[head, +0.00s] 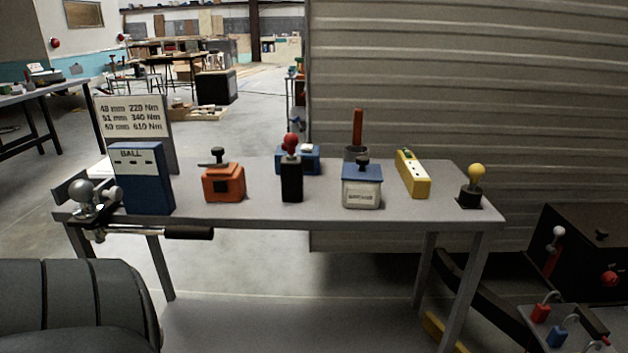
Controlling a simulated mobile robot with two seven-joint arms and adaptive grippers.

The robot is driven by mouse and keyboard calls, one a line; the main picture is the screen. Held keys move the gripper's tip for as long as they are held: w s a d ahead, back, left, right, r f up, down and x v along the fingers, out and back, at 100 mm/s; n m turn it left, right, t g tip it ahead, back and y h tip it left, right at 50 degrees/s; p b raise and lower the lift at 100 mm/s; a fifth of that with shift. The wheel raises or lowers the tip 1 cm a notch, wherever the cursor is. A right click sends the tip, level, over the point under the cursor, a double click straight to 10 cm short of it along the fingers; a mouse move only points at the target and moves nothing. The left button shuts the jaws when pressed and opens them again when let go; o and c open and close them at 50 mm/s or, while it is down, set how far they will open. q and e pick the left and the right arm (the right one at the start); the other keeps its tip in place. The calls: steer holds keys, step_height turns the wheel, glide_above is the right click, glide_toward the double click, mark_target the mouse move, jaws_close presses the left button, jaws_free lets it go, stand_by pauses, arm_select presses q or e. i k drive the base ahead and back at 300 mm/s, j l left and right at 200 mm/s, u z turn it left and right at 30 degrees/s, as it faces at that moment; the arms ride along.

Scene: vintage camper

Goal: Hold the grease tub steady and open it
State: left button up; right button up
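A squarish white tub (361,192) with a blue lid and a black knob stands upright near the front of the grey workbench, right of the middle. A small label on its front is too small to read; I take this for the grease tub. Its lid sits on top and looks closed. Neither of my grippers shows in the head view, and nothing is touching the tub.
On the workbench (420,212) stand a blue BALL box (142,178), an orange box (223,184), a black block with a red knob (291,178), a yellow level-like bar (413,175) and a yellow-knobbed lever (474,185). A black-handled bar (188,232) overhangs the front edge.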

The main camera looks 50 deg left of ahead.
mark_target(359, 195)
steer(key=u, duration=1.25)
steer(key=z, duration=1.05)
steer(key=j+z, duration=0.1)
steer(key=j, duration=0.9)
